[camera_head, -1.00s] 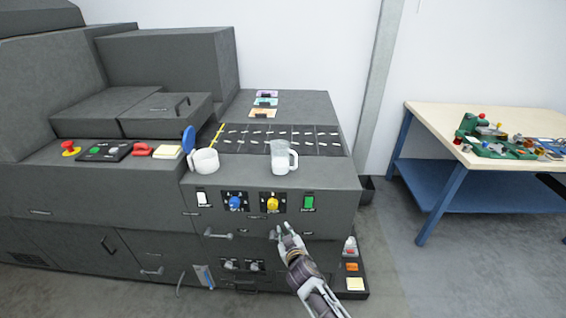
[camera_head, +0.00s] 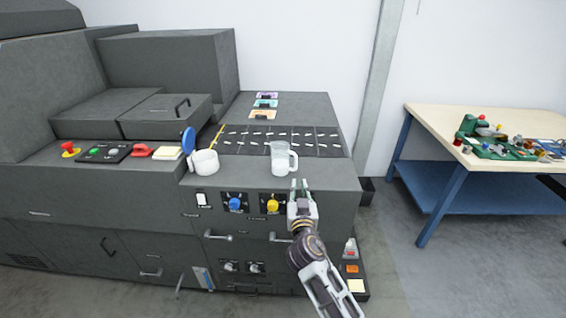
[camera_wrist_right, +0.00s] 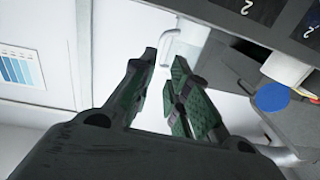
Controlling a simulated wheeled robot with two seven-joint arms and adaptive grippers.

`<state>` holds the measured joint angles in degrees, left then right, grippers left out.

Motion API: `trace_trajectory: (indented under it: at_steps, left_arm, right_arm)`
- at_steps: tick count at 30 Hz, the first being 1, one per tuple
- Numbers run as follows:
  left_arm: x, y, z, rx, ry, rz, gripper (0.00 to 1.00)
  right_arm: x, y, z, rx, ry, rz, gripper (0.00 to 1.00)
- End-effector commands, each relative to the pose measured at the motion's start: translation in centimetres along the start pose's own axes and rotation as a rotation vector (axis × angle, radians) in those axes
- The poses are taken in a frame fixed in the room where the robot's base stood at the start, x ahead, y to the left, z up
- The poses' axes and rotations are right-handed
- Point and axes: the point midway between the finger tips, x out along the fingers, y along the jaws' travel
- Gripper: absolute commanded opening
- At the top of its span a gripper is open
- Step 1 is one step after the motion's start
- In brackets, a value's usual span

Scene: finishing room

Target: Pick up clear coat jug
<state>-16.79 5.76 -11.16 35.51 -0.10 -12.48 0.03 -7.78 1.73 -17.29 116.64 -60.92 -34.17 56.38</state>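The clear coat jug appears to be the translucent jug (camera_head: 279,158) with a handle on its right side. It stands upright on the front part of the grey machine's top in the head view. My right gripper (camera_head: 299,184) is just in front of and below the jug, pointing up towards it, apart from it. In the right wrist view the gripper (camera_wrist_right: 158,75) has its two green-padded fingers apart with nothing between them. A pale handle-like shape (camera_wrist_right: 183,42) shows just beyond the fingertips. My left gripper is not in view.
A white pot (camera_head: 205,162) with a raised blue lid (camera_head: 188,140) stands left of the jug. The machine's front has knobs and handles below the edge. A workbench (camera_head: 436,110) with green parts stands at right.

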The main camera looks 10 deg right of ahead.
Motion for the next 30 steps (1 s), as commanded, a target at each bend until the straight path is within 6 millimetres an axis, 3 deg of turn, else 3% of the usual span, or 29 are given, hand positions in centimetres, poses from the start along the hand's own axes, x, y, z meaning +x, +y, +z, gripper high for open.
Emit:
trace_trajectory:
  at_steps: [11,30]
  left_arm:
    - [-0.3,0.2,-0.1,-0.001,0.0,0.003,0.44]
    - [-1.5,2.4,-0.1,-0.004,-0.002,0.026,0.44]
  right_arm:
    - [1.0,-0.1,0.0,-0.002,0.0,-0.001,0.17]
    - [6.5,0.0,-0.1,-0.003,0.0,-0.001,0.17]
